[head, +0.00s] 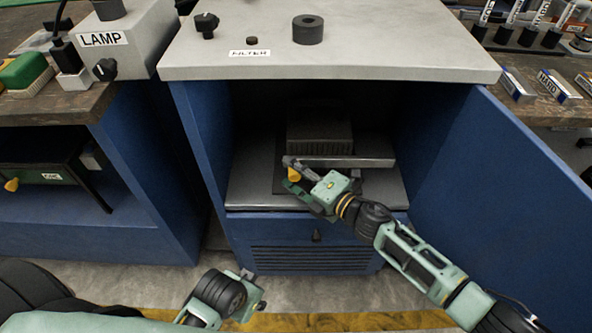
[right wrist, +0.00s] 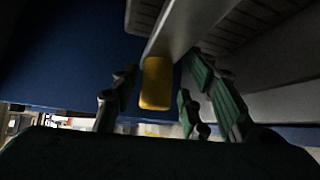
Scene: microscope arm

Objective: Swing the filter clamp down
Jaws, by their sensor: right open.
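The filter clamp is a grey bar (head: 345,162) inside the blue cabinet, lying roughly level across the front of the dark ribbed filter block (head: 318,128). A yellow grip (head: 293,174) sits at its left end. In the right wrist view the clamp bar (right wrist: 178,28) runs down to the yellow grip (right wrist: 156,82). My right gripper (head: 295,174) is open at that end. In the right wrist view its fingers (right wrist: 160,92) stand on either side of the yellow grip, with gaps visible. My left gripper (head: 256,287) is low in front of the cabinet; its fingers are unclear.
The blue door (head: 500,190) stands open at the right. The cabinet top (head: 400,45) overhangs the bay and carries a FILTER label (head: 250,53), a black ring (head: 308,29) and knobs. A vented drawer front (head: 310,258) lies below. A LAMP box (head: 135,35) stands left.

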